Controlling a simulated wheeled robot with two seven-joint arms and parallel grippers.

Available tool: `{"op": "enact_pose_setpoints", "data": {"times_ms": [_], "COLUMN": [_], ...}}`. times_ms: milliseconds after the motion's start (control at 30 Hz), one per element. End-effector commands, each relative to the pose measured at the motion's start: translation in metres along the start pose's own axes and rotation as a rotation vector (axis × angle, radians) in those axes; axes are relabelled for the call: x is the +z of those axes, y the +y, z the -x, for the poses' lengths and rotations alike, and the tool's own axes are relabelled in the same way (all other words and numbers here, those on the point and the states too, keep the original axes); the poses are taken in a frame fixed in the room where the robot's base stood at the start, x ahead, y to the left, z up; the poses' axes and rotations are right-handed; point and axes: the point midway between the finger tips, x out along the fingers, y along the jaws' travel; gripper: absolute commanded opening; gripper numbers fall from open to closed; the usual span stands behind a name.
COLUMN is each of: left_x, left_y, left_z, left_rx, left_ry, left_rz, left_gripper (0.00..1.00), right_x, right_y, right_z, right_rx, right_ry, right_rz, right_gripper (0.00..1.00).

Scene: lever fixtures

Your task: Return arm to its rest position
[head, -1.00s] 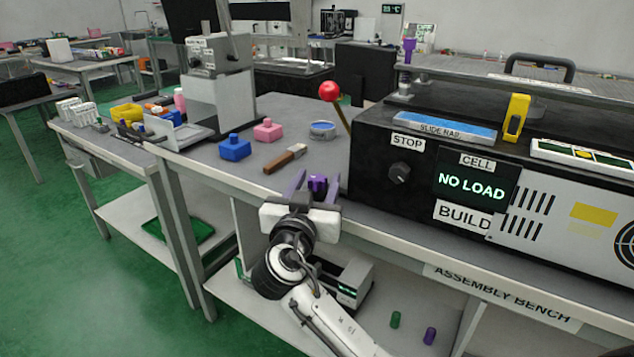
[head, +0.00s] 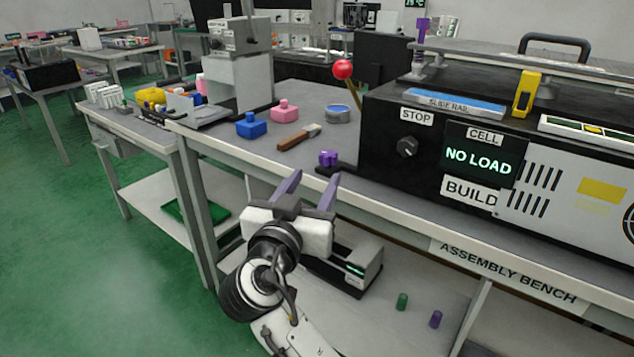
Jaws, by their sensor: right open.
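My right gripper (head: 311,188) is in the lower middle of the head view, in front of the bench's front edge. Its two purple fingers are spread and nothing is between them. A purple knob (head: 328,158) on a dark base sits at the bench edge, just beyond the fingertips and apart from them. A lever with a red ball (head: 343,69) leans up and left at the left end of the black cell box (head: 393,170). The cell's screen (head: 478,155) reads NO LOAD. My left gripper is out of view.
On the assembly bench (head: 285,100) stand a blue block (head: 251,125), a pink block (head: 284,110), a brush (head: 299,137) and a round tin (head: 337,114). The shelf below holds a grey device (head: 352,270), a green peg (head: 402,301) and a purple peg (head: 436,319). The floor at left is clear.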

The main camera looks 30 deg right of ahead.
Motion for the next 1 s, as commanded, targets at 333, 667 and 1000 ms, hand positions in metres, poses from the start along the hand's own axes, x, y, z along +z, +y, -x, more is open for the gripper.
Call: {"op": "enact_pose_setpoints", "data": {"times_ms": [333, 667, 1000], "left_x": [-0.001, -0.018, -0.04], "left_y": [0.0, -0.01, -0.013], "left_z": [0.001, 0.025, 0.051], "left_rx": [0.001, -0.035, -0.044], "left_ry": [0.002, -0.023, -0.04], "left_rz": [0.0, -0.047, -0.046], "left_gripper": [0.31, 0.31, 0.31], "right_x": [0.0, 0.108, 0.271], "right_y": [0.0, -0.022, 0.046], "right_z": [0.0, 0.016, 0.181], "right_rx": [0.0, -0.356, -0.904], "right_ry": [0.0, -0.225, -0.629], "right_rz": [0.0, 0.294, 0.425], "right_gripper": [0.46, 0.46, 0.46]}}
